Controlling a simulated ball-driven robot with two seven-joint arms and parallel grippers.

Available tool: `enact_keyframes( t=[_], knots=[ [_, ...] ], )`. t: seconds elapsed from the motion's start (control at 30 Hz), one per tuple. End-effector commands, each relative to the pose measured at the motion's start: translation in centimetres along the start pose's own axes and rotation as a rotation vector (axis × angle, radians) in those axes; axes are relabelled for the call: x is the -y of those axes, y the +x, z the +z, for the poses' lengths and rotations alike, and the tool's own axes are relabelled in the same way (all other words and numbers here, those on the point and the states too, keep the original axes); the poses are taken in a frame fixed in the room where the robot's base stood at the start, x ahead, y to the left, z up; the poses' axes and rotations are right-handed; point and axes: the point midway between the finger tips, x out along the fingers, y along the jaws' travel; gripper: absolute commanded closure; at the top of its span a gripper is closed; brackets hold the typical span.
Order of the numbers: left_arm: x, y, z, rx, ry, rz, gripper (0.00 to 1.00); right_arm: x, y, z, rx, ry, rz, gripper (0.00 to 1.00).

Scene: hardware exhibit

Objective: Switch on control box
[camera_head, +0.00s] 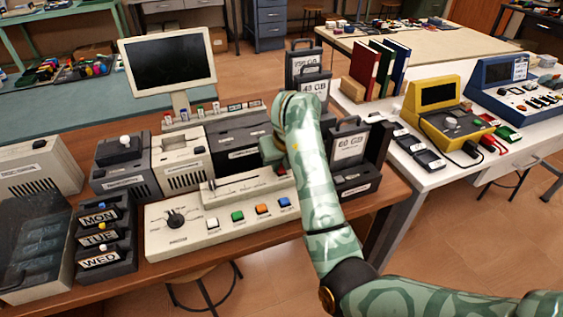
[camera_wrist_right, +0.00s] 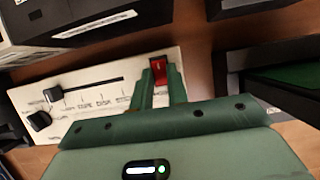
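The cream control box (camera_head: 200,232) sits at the front of the wooden bench, with a black dial, several coloured buttons and a raised slider strip. A red switch (camera_head: 283,171) is at the strip's right end. In the right wrist view the strip (camera_wrist_right: 100,88) has two black knobs at left and the red switch (camera_wrist_right: 158,66) at right. My green right gripper (camera_head: 270,158) is over that end, partly hidden by its own arm. In the wrist view its fingers (camera_wrist_right: 160,86) are a little apart, with the switch between their tips; contact is unclear. My left gripper is out of view.
A monitor (camera_head: 170,65) and grey devices stand behind the box. Black cartridge units (camera_head: 350,150) are close right of my gripper. Day-labelled blocks (camera_head: 100,240) stand left. A white table (camera_head: 420,185) with a yellow device (camera_head: 440,110) is at right.

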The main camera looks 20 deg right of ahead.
Motion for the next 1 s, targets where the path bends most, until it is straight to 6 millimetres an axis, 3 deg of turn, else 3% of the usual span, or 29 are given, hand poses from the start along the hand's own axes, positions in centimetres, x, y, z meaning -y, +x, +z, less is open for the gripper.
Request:
enact_keyframes(
  t=[0.17, 0.4, 0.67, 1.0],
  knots=[
    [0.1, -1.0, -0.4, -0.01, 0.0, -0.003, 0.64, 0.0, -0.4, 0.3, -0.041, 0.002, 0.001, 1.0],
    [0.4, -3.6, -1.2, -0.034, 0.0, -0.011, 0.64, 0.0, -0.4, 1.1, -0.23, 0.002, 0.001, 1.0],
    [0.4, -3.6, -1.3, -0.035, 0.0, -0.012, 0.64, 0.0, 0.4, 1.2, -0.38, 0.001, 0.0, 1.0],
    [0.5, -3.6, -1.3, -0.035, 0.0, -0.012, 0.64, 0.0, 0.4, 1.2, -0.402, -0.001, 0.001, 1.0]
  ],
)
